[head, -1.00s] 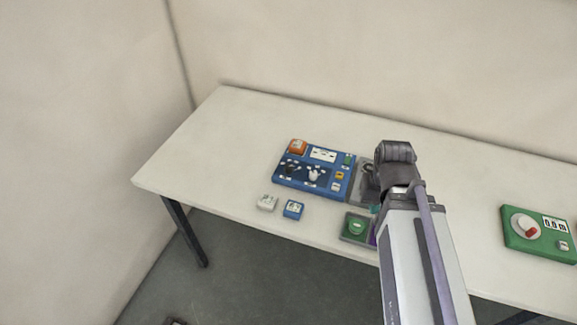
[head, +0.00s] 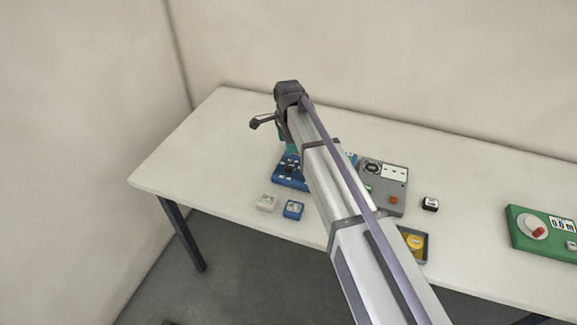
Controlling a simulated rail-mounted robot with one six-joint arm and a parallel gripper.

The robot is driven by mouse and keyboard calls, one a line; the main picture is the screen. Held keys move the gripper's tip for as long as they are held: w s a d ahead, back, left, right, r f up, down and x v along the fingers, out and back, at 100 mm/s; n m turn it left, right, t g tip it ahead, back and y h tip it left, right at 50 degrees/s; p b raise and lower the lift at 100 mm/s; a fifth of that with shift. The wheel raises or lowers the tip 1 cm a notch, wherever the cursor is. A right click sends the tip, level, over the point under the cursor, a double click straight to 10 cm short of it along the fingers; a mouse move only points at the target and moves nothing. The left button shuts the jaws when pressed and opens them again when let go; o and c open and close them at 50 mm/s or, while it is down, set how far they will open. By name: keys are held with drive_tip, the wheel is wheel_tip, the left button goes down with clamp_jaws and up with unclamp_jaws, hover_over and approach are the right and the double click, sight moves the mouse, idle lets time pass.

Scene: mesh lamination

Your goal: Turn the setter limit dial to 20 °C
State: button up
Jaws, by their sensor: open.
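The blue panel (head: 287,183) lies on the table, largely covered by my arm. A dark knob (head: 290,168) shows on its left part; the rest of its controls are hidden. A grey box (head: 385,205) beside it carries a round dark dial (head: 372,168), a white label and an orange button. I cannot tell which dial is the setter limit dial, and no scale is readable.
A white block (head: 267,202) and a blue block (head: 293,210) lie in front of the panel. A small black-and-white block (head: 430,204) and a tray with a yellow piece (head: 414,242) are to the right. A green unit (head: 528,244) stands far right. The table's left part is clear.

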sight(289, 165)
wheel_tip(289, 165, down, 11)
drive_tip(key=b, duration=1)
drive_tip(key=shift+b, duration=0.3)
drive_tip(key=shift+r, duration=0.15)
drive_tip(key=shift+d, duration=0.1)
drive_tip(key=shift+c, duration=0.3)
drive_tip(key=c, duration=0.9)
drive_tip(key=shift+o, duration=0.2)
